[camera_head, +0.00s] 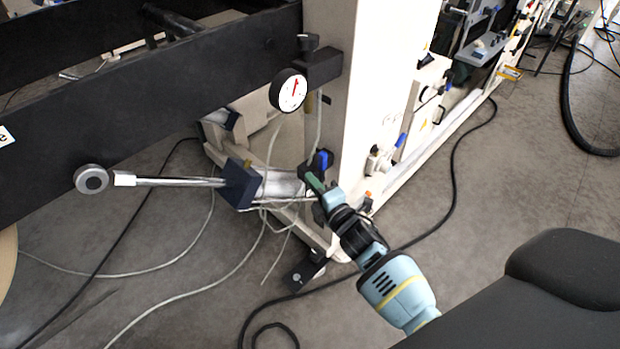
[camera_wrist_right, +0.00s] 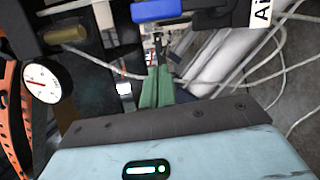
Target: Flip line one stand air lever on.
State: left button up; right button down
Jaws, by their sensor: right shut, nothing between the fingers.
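A blue lever (camera_head: 321,160) sits on a dark valve at the foot of the white stand, below the pressure gauge. My right gripper (camera_head: 314,183) has green fingers and is just below the lever. The fingers (camera_wrist_right: 157,84) are shut with nothing between them. I cannot tell whether they touch the lever. My left gripper is not in view.
A round gauge (camera_head: 289,91) hangs on the white column (camera_head: 365,60). A dark beam (camera_head: 190,80) crosses the upper left. A cylinder with a dark block (camera_head: 240,184) and rod lies left of the gripper. Loose hoses (camera_head: 190,245) and a black cable (camera_head: 455,185) lie around.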

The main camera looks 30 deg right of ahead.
jog(key=s+d, duration=0.1)
jog(key=s, duration=0.7)
jog(key=shift+s+d, duration=0.2)
jog(key=shift+s, duration=0.05)
jog(key=shift+f, duration=0.1)
